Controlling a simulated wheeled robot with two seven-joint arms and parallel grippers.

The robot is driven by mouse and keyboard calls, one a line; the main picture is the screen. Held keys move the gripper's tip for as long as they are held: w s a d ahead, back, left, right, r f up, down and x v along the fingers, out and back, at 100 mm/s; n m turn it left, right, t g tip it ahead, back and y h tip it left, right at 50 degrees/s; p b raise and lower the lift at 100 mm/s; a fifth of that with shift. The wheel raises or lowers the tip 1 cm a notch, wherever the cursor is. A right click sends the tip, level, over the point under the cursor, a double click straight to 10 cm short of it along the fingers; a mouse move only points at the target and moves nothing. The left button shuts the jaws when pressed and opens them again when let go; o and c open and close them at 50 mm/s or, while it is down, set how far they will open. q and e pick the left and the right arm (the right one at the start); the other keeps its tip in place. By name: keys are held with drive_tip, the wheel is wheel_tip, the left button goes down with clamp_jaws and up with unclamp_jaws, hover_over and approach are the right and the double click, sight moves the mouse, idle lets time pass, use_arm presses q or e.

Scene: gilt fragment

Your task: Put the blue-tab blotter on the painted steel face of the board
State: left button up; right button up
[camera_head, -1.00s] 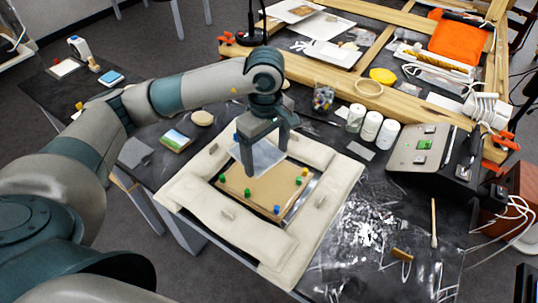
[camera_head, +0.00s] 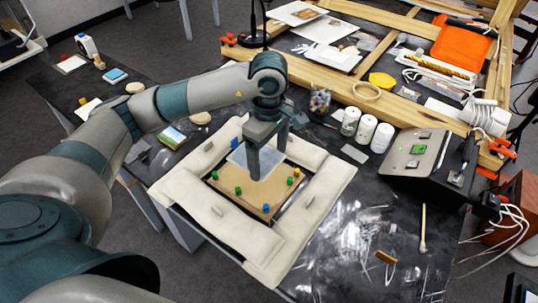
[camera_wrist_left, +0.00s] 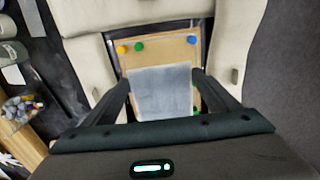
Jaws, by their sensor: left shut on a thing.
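My left gripper (camera_head: 267,158) points down over the framed tan board. It is shut on a pale grey sheet (camera_wrist_left: 160,88), which lies between its fingers in the left wrist view. No blue tab shows on this sheet, so I cannot tell if it is the blue-tab blotter. The tan board (camera_head: 248,196) bears blue, green and yellow pegs near its edges. The gap between sheet and board cannot be judged. A sloped grey panel (camera_head: 402,160) with a green tab (camera_head: 415,150) stands at the right; which board has the painted steel face is unclear. My right gripper is out of view.
A padded cream frame (camera_head: 318,195) surrounds the tan board. White bottles (camera_head: 366,129) stand between it and the sloped panel. A wooden frame (camera_head: 340,85) lies behind. A swab stick (camera_head: 423,228) and a small brown block (camera_head: 386,257) lie on the black table, front right.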

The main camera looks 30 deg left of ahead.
sight(269, 164)
use_arm(q)
drive_tip(key=shift+f, duration=0.4)
drive_tip(key=shift+f+b, duration=0.35)
drive_tip(key=shift+f, duration=0.25)
drive_tip(key=shift+f+b, duration=0.55)
drive_tip(key=shift+f, duration=1.5)
drive_tip(key=shift+f+b, duration=0.45)
drive_tip(key=shift+f, duration=0.4)
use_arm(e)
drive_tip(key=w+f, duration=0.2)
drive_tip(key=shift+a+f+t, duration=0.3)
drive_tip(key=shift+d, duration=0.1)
